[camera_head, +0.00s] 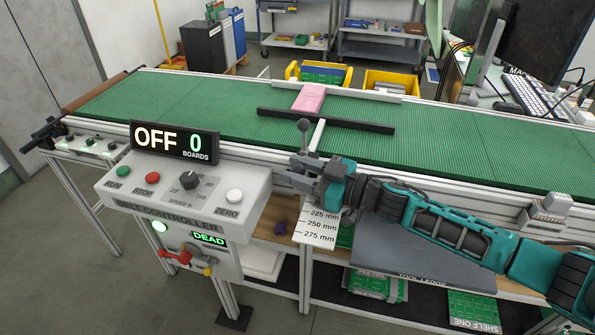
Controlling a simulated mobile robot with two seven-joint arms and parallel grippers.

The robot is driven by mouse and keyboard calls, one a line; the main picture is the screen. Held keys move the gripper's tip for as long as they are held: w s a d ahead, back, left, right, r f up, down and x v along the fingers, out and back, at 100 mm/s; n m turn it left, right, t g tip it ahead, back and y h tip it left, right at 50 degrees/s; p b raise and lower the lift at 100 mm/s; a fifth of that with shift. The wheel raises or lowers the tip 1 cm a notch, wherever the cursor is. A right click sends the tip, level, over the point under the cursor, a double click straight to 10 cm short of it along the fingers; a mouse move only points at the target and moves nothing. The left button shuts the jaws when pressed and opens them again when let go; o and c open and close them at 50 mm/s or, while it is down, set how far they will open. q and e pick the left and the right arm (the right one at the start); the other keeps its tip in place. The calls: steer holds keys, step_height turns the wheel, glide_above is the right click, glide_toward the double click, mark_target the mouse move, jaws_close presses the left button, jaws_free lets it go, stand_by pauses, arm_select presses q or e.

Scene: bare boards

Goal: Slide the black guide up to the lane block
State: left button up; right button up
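The black guide (345,124) is a long dark bar lying across the green belt. A white rod (317,134) runs from it toward the near rail, beside a grey ball-topped handle (303,126). The pink lane block (309,97) sits on the belt just behind the guide; a narrow gap seems to separate them. My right gripper (298,172) is at the near side of the conveyor, just below the handle. Whether its fingers are open or hold the handle's stem is not clear. A white millimetre scale (317,227) hangs below it. My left gripper is not in view.
The belt controller (185,195) stands at the left, with a display (175,143) reading OFF and 0 boards. Yellow bins (391,85) stand behind the belt. A grey board (420,255) lies under my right arm. The belt (190,105) is clear left of the block.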

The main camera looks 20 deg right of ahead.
steer(key=o, duration=0.3)
steer(key=shift+o, duration=0.2)
steer(key=v, duration=1.3)
